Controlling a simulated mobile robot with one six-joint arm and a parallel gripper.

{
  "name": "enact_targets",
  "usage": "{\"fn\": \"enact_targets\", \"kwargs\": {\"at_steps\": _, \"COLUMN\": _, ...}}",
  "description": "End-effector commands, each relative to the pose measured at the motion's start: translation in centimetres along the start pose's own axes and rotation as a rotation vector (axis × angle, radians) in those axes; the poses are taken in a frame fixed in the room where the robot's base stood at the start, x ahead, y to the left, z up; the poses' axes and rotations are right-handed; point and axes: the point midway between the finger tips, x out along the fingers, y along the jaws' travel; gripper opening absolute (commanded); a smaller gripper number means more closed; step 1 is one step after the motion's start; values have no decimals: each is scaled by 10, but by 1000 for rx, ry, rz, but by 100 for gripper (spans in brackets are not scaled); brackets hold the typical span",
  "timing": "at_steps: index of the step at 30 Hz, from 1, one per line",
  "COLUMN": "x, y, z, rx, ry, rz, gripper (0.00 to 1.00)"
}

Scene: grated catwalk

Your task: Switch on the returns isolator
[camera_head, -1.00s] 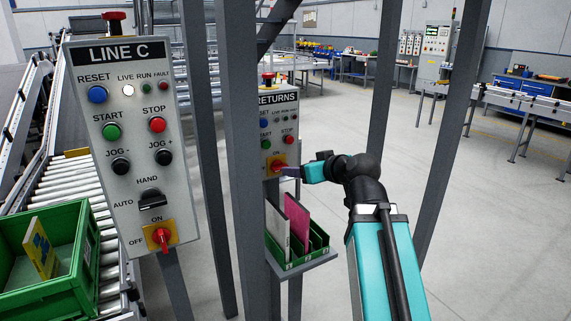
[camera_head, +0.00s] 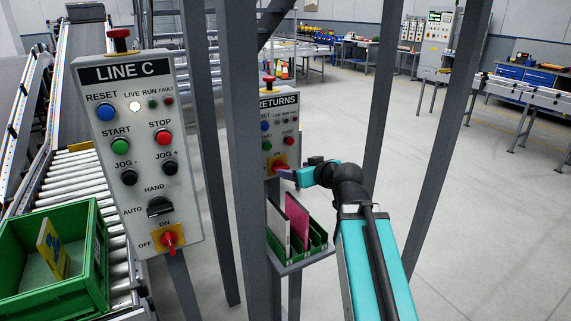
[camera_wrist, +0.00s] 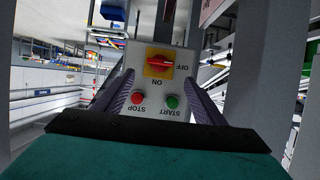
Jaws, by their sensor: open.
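The returns isolator (camera_head: 280,167) is a red rotary knob on a yellow plate, low on the grey RETURNS panel (camera_head: 279,103). In the wrist view the isolator (camera_wrist: 159,62) appears upside down, with OFF to its right and ON below. Its red bar lies sideways, in line with OFF. My gripper (camera_head: 286,173) is just in front of the panel at isolator height. In the wrist view my gripper (camera_wrist: 159,78) is open, with its two dark fingers either side of the panel's lower part and nothing between them. Contact with the knob cannot be told.
A LINE C panel (camera_head: 134,185) with a similar red isolator (camera_head: 169,238) stands nearer, at left. Grey posts (camera_head: 244,150) rise beside the RETURNS panel. A shelf with a green rack (camera_head: 309,243) sits below it. A green crate (camera_head: 60,300) is at left.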

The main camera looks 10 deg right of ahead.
Motion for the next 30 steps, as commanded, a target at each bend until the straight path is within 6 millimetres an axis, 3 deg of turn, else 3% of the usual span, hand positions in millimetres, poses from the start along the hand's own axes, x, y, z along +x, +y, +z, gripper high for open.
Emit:
{"fn": "enact_targets", "kwargs": {"at_steps": 22, "x": 22, "y": 1, "z": -2, "rx": 1, "ry": -1, "rz": 3, "gripper": 64}}
{"fn": "enact_targets", "kwargs": {"at_steps": 30, "x": 55, "y": 2, "z": -1, "rx": 1, "ry": -2, "rz": 2, "gripper": 64}}
